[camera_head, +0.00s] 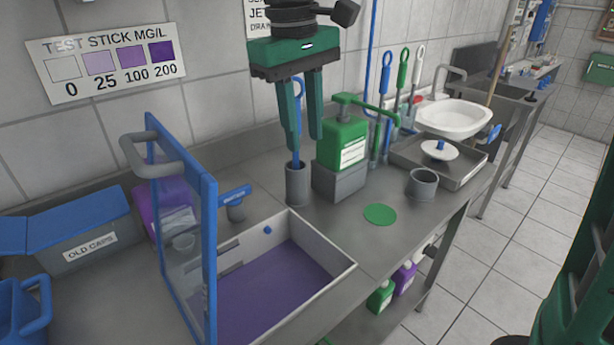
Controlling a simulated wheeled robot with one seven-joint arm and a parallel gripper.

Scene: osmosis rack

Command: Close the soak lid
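The soak lid (209,250) is a clear panel in a blue frame with a grey bar handle (150,155) near its top. It stands about upright along the left side of the soak basin (322,252), so the basin is open. The basin is pale-walled and holds purple liquid (270,290). My gripper (304,142) hangs at the top centre, fingers pointing down and apart. It is well above the counter, right of the lid and apart from it. A blue-handled tool shows behind the fingers; I see nothing clearly held.
A grey cup (298,186) and a green dispenser (343,143) stand behind the basin. A lidded box labelled OLD CAPS (95,250) and a purple item (158,212) are left of the lid. A grey mug (423,185) and a tray (468,172) stand right.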

